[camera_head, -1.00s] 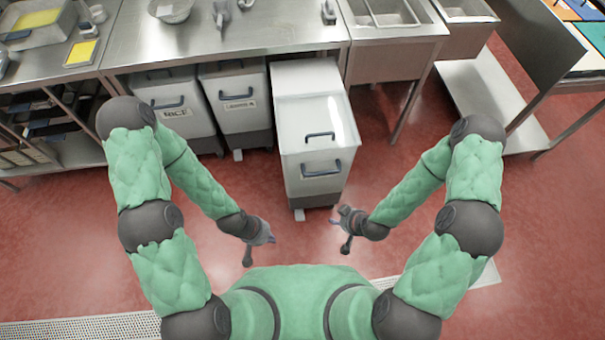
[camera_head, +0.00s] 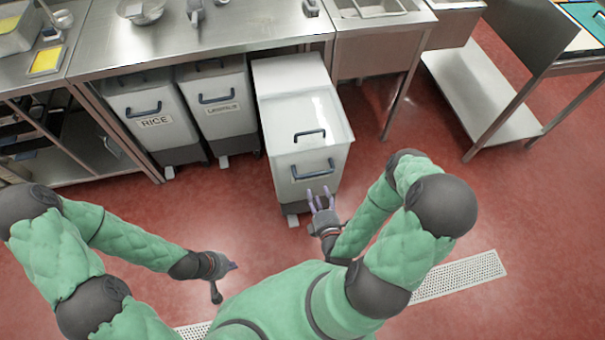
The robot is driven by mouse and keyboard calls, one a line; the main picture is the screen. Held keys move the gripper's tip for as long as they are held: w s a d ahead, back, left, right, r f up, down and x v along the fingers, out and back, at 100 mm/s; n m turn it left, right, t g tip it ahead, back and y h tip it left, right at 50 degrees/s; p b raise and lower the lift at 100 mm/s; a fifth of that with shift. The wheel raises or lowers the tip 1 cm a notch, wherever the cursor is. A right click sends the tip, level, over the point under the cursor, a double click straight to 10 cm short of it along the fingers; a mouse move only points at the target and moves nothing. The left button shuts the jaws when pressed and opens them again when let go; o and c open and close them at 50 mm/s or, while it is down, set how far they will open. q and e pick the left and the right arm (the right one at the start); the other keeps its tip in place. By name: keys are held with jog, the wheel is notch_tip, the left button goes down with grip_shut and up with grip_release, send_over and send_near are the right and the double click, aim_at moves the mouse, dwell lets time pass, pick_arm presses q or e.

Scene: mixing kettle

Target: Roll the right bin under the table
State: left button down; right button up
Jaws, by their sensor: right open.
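The right bin (camera_head: 305,149) is a white wheeled bin with a clear lid and dark handles on its lid and front. Its rear is at the table's edge and most of it juts out onto the red floor. My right gripper (camera_head: 321,198) is open, its fingers pointing at the lower front of the bin, just below the front handle. I cannot tell whether it touches the bin. My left gripper (camera_head: 226,279) is over the floor to the lower left, away from the bin; its jaws are too small to read. The steel table (camera_head: 220,30) stands behind.
A bin labelled RICE (camera_head: 150,117) and a middle bin (camera_head: 218,103) stand under the table to the left. Table legs and a low steel shelf (camera_head: 483,97) stand to the right. The red floor in front is clear. A floor drain grate (camera_head: 460,277) lies at lower right.

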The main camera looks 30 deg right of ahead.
aim_at(312, 175)
jog(key=b+x, duration=0.2)
jog(key=x, duration=0.8)
jog(key=shift+w+f, duration=0.1)
jog(key=shift+w, duration=0.2)
grip_shut()
